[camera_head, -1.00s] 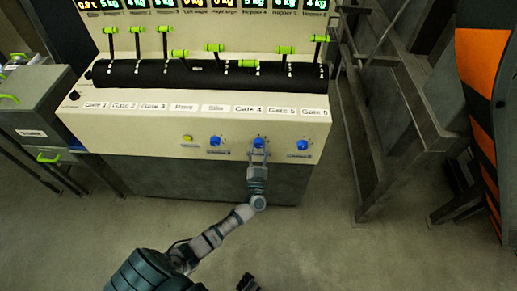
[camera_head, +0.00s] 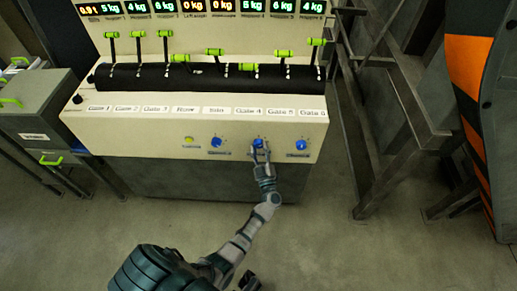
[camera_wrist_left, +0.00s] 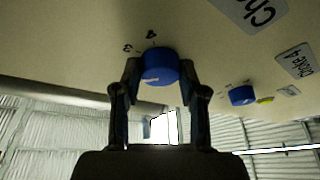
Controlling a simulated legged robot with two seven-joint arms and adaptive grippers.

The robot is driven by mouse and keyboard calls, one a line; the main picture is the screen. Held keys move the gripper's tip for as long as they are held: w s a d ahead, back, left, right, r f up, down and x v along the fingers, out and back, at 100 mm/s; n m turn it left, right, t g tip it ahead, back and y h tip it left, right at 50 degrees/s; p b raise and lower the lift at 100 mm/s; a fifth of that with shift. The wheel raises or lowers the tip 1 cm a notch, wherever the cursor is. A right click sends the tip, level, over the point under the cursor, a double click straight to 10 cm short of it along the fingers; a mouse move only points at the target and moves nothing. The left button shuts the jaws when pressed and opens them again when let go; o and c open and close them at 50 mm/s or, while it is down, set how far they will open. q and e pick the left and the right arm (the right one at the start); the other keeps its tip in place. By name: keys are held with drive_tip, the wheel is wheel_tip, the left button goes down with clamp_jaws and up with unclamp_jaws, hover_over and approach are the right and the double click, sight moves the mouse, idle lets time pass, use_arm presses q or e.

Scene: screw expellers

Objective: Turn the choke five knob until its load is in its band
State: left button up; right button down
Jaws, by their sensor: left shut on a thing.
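The choke five knob (camera_head: 258,143) looks to be the middle one of three blue knobs on the cream panel front; its own name label is hidden. My left gripper (camera_head: 260,152) reaches up to it from below. In the left wrist view the blue knob (camera_wrist_left: 160,66) sits between my two fingers, with a pale pointer line on its face and scale marks 3 and 4 beside it. My left gripper (camera_wrist_left: 160,72) is shut on it. A dark piece at the bottom of the head view may be my right gripper (camera_head: 249,282); its fingers are unclear.
Blue knobs stand left (camera_head: 216,142) and right (camera_head: 301,145), with a yellow-green button (camera_head: 189,139) further left. The Choke 4 label (camera_wrist_left: 295,61) shows in the wrist view. Lit displays (camera_head: 194,7) top the panel, above green-handled levers (camera_head: 214,51). Metal framing (camera_head: 400,150) stands right.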

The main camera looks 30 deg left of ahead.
use_arm(q)
drive_tip(key=n+g+p, duration=0.1)
drive_tip(key=n, duration=0.2)
drive_tip(key=shift+d+n+g, duration=0.15)
drive_tip(key=shift+n+g, duration=0.15)
drive_tip(key=n+g+p, duration=0.1)
drive_tip(key=n, duration=0.2)
drive_tip(key=n+g+p, duration=0.1)
drive_tip(key=n, duration=0.1)
drive_tip(key=shift+r+n+h, duration=0.1)
drive_tip(key=shift+n+h, duration=0.2)
drive_tip(key=shift+n, duration=0.1)
drive_tip(key=shift+n+g+p, duration=0.3)
drive_tip(key=shift+n+p, duration=0.25)
drive_tip(key=shift+n, duration=0.15)
use_arm(e)
wheel_tip(320, 180, down, 10)
drive_tip(key=s+g, duration=0.2)
drive_tip(key=shift+d+r, duration=0.15)
drive_tip(key=shift+d, duration=0.2)
use_arm(q)
drive_tip(key=shift+s, duration=0.1)
drive_tip(key=o, duration=1)
drive_tip(key=shift+o, duration=0.7)
